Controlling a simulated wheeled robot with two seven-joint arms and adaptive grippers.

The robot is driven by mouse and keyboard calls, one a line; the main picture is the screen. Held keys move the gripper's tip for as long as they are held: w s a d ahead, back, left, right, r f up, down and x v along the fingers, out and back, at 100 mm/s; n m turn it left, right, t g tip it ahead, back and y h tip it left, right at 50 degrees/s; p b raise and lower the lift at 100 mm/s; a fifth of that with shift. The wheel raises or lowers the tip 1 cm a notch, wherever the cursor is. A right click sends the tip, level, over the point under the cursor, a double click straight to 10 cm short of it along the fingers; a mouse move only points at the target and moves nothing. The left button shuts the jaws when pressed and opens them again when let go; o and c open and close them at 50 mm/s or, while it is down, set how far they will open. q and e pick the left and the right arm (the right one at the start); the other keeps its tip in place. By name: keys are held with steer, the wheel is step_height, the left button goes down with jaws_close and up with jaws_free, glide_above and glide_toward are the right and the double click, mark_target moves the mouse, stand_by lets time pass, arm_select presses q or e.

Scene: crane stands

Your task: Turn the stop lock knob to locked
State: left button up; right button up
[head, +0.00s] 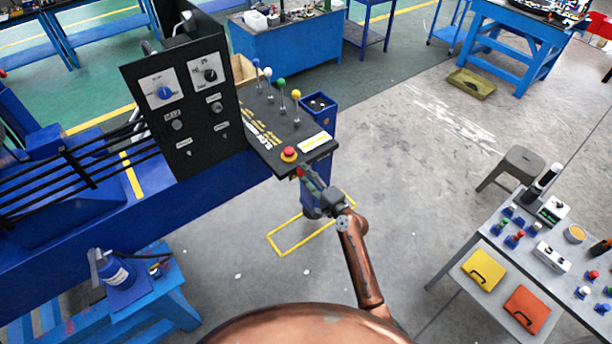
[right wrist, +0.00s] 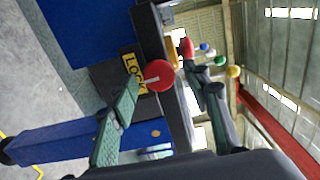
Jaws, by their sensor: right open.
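The red stop lock knob (right wrist: 160,75) is on the front face of the lever console (head: 262,118), beside a yellow LOCK label (right wrist: 133,74). A short pale mark shows on its face; I cannot tell whether the knob is set to locked. In the head view my right gripper (head: 303,174) is at the console's front edge, just below the red mushroom button (head: 289,153). In the right wrist view the right gripper (right wrist: 161,79) is open, with the knob between its fingertips. I cannot tell whether either finger touches it. My left gripper is out of view.
Several ball-topped levers (head: 281,92) stand on the console, close behind the gripper. A control panel (head: 188,108) with knobs rises at the left. A side table (head: 487,238) and a stool (head: 520,160) stand at the right. The floor between is mostly clear.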

steer(key=shift+s+d, duration=0.1)
steer(key=shift+s, duration=0.05)
steer(key=v, duration=1.1)
steer(key=shift+s+d, duration=0.2)
steer(key=shift+s, duration=0.1)
steer(key=shift+f, duration=0.1)
